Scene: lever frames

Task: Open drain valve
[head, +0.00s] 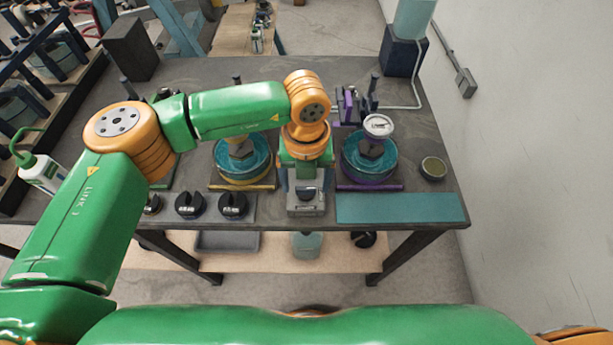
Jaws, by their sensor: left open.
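No part is clearly marked as the drain valve, and I cannot tell which fitting it is. A unit with a teal round basin on a yellow base (243,172) stands left of my left gripper (306,203). A similar unit on a purple base (370,165) stands to its right, with a pale round disc (378,125) on top. Black knobs (190,204) sit in a row near the table's front edge, left of the gripper. The gripper is over the front middle of the table, open, with its fingertips hard to make out. My right gripper is out of view.
A teal mat (400,208) and a small round tin (432,168) lie at the right of the dark table (445,190). A white and green bottle (42,172) stands at the left edge. A black box (130,48) is at the back left. A wall bounds the right.

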